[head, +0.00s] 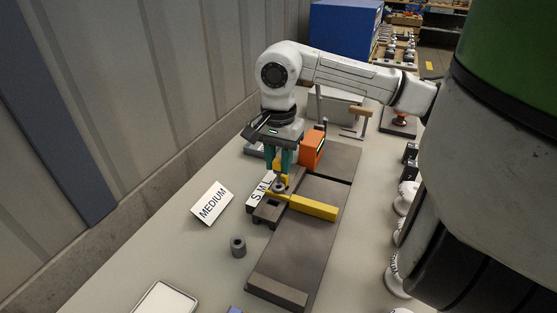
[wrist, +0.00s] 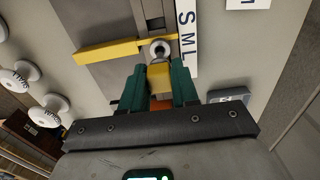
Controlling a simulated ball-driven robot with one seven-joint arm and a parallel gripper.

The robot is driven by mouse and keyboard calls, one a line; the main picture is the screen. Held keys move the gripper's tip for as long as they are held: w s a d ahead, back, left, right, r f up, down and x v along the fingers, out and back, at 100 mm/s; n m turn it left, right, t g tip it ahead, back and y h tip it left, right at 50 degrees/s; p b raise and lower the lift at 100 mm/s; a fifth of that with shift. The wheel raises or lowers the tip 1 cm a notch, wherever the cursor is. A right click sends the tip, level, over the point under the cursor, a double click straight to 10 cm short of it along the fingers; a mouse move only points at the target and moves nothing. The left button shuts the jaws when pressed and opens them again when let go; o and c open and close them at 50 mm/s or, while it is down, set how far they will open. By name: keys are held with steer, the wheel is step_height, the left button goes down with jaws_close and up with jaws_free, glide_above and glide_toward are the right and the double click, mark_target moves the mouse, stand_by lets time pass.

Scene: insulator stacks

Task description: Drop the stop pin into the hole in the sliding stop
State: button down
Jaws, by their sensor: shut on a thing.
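My gripper (head: 281,172) has teal fingers pointing down over the fixture, and they are shut on the yellow stop pin (wrist: 159,76). The pin's yellow part shows between the fingers in both views. Just beyond it in the wrist view is a round grey ring (wrist: 159,49), beside the S M L scale. Whether the pin's lower end is inside this ring or above it cannot be told. A dark grey sliding stop (head: 268,213) sits by the yellow bar (head: 314,207) on the grey base plate (head: 298,245).
An orange block (head: 312,148) is behind the gripper. White insulators (wrist: 48,110) line the other side. A white tray (head: 165,299) lies at the front.

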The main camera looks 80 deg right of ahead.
mark_target(279, 183)
steer(key=shift+f+b, duration=2.4)
steer(key=shift+b, duration=0.25)
steer(key=c, duration=0.8)
jaws_free()
steer(key=shift+r, duration=0.1)
step_height(279, 183, up, 11)
steer(key=shift+f, duration=0.15)
